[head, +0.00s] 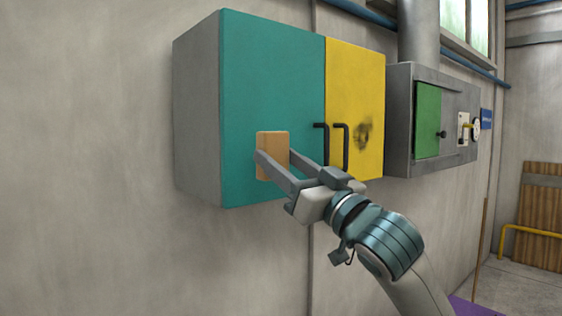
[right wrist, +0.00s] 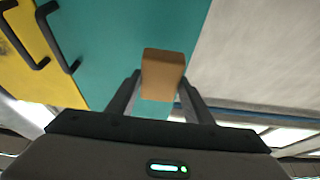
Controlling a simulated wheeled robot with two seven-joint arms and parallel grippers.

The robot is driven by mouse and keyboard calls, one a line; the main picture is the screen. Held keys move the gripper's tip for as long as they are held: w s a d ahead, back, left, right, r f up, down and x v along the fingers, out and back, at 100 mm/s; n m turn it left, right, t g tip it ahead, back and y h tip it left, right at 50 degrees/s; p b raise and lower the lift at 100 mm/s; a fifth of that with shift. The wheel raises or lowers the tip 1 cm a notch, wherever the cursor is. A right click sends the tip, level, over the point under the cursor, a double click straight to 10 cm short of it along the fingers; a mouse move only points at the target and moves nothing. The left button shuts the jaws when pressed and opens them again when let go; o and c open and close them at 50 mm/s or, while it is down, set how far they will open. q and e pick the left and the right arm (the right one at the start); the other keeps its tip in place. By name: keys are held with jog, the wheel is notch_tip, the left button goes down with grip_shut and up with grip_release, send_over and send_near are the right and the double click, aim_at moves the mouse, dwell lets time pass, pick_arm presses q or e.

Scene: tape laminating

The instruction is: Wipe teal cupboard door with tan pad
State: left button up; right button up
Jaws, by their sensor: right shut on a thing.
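The teal cupboard door (head: 270,75) is the left door of a grey wall cupboard, and it is shut. It also fills the middle of the right wrist view (right wrist: 120,35). The tan pad (head: 272,145) is a small block in front of the door's lower part, left of the black handles. My right gripper (head: 274,160) is shut on the pad, with a finger on each side of it, as the right wrist view shows (right wrist: 162,75). The pad appears to be at the door surface; I cannot tell whether it touches. My left gripper is not in view.
A yellow door (head: 355,85) with a dark smudge (head: 363,135) is to the right of the teal one. Two black handles (head: 322,145) stick out near their seam. A grey box with a green door (head: 428,120) hangs further right. The wall at left is clear.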

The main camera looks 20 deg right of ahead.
jog(key=shift+s+d+p, duration=0.15)
jog(key=shift+s+d, duration=0.1)
jog(key=shift+s, duration=0.5)
jog(key=shift+s+d+p, duration=0.15)
jog(key=shift+s+d, duration=0.1)
jog(key=shift+s, duration=0.5)
